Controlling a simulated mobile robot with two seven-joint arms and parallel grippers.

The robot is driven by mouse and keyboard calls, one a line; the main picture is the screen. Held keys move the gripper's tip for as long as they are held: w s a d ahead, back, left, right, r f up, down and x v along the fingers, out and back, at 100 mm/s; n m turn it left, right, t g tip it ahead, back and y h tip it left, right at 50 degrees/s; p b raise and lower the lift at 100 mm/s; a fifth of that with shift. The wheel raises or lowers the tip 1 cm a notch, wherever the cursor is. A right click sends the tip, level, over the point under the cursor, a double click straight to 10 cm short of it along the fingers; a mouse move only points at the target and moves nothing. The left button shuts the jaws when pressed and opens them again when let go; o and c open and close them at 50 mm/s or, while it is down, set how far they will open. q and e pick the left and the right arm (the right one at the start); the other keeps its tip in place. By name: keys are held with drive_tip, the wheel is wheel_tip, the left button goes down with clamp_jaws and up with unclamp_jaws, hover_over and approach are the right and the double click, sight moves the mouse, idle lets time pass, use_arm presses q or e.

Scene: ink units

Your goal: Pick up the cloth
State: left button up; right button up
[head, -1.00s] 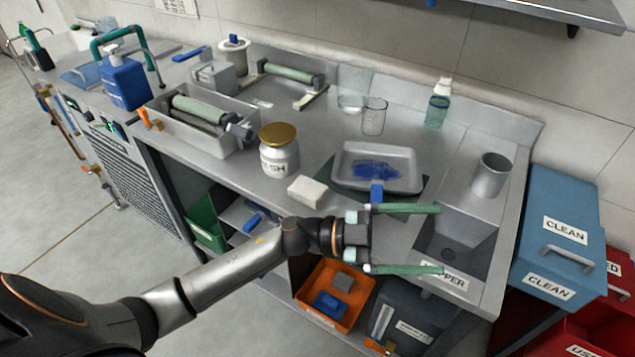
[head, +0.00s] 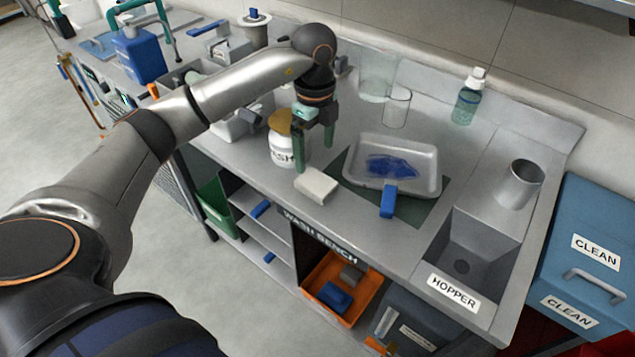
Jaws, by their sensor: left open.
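The only thing here that looks like the cloth is a white, folded, block-like piece (head: 316,186). My right gripper is not in view.
A white tray (head: 436,157) with blue ink and a blue-handled tool (head: 388,200) stands on a dark mat right of the white piece. A clear glass (head: 397,108) and a spray bottle (head: 469,97) stand behind. The hopper (head: 463,265) opens at right, near a metal cup (head: 520,184).

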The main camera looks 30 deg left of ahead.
sight(316, 181)
use_arm(q)
wheel_tip(316, 181, down, 9)
drive_tip(key=shift+w+d+r+p, duration=0.1)
drive_tip(key=shift+w+p, duration=0.05)
drive_tip(key=shift+p, duration=0.3)
drive_tip(key=c, duration=1.3)
